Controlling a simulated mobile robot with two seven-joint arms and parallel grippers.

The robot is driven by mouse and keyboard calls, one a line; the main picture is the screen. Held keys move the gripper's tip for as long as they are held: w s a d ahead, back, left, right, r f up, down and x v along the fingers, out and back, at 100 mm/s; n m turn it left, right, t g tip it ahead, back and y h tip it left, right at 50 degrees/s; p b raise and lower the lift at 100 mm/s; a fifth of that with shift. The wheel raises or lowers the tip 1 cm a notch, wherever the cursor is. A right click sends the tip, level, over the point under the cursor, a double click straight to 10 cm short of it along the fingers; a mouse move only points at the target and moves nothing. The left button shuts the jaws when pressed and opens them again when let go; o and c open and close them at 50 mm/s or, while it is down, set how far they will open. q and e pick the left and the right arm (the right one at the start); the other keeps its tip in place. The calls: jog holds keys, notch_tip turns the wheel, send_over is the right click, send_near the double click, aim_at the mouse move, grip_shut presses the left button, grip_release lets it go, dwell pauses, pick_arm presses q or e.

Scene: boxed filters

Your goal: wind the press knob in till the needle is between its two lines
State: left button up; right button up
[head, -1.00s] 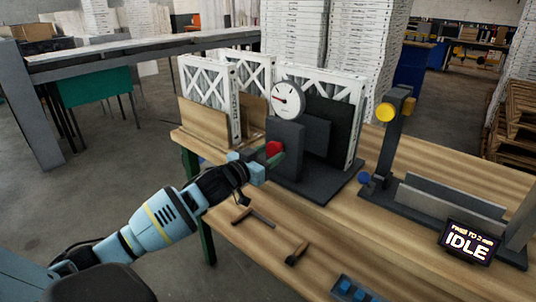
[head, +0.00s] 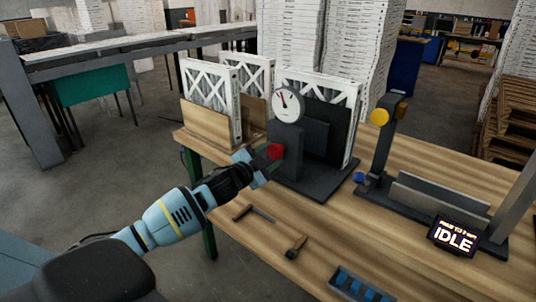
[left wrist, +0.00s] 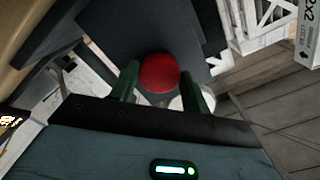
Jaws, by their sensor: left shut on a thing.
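The red press knob (head: 276,151) is on the near side of the dark grey press (head: 290,143). My left gripper (head: 268,160) is at the knob, its arm reaching in from the left. In the left wrist view the round red knob (left wrist: 158,73) sits between the two green fingers of my left gripper (left wrist: 160,88), which is shut on it. The white round gauge (head: 288,104) is on top of the press. Its needle points up and slightly left; its two lines are too small to make out. My right gripper is not in view.
White-framed filters (head: 210,98) stand behind and left of the press. A hammer-like tool (head: 253,212) and a brush-like tool (head: 296,246) lie on the wooden bench (head: 330,222) in front. A second fixture (head: 440,200) and a display reading IDLE (head: 453,236) are at right.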

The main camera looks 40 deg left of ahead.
pick_arm(q)
jog(key=shift+m, duration=0.6)
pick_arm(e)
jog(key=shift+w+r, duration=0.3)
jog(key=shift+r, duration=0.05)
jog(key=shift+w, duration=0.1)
pick_arm(q)
jog(key=o, duration=1)
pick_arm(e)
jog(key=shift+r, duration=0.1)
pick_arm(q)
jog(key=shift+s, duration=0.15)
jog(key=shift+s+a, duration=0.2)
jog(key=shift+s, duration=1.7)
jog(key=shift+s+a, duration=0.15)
jog(key=shift+s, duration=1.75)
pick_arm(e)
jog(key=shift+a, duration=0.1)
